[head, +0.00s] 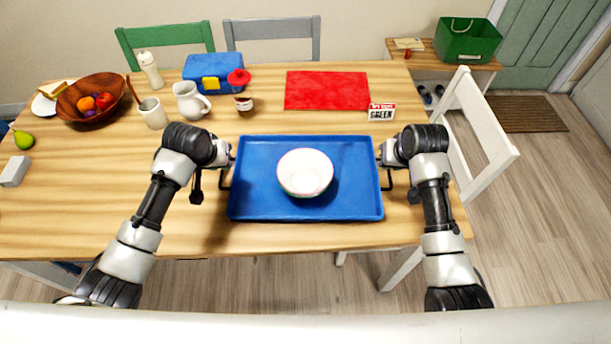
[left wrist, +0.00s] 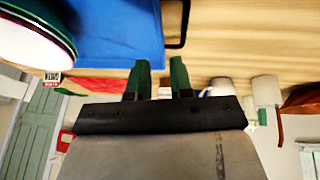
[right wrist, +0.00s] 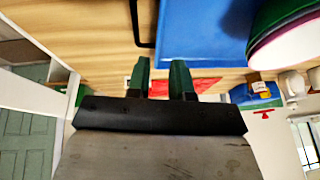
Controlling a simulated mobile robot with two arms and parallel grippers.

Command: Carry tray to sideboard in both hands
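A blue rectangular tray (head: 260,207) lies on the wooden table with a dark wire handle at each short end. My left gripper (head: 230,156) is at the tray's left end, beside the left handle (head: 224,179). My right gripper (head: 381,154) is at the right end, beside the right handle (head: 389,180).
A jug (head: 190,101), cup (head: 153,113) and fruit bowl (head: 90,112) stand at left. A white chair (head: 490,155) flanks the right. A low bench (head: 425,58) holds a green crate (head: 467,42).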

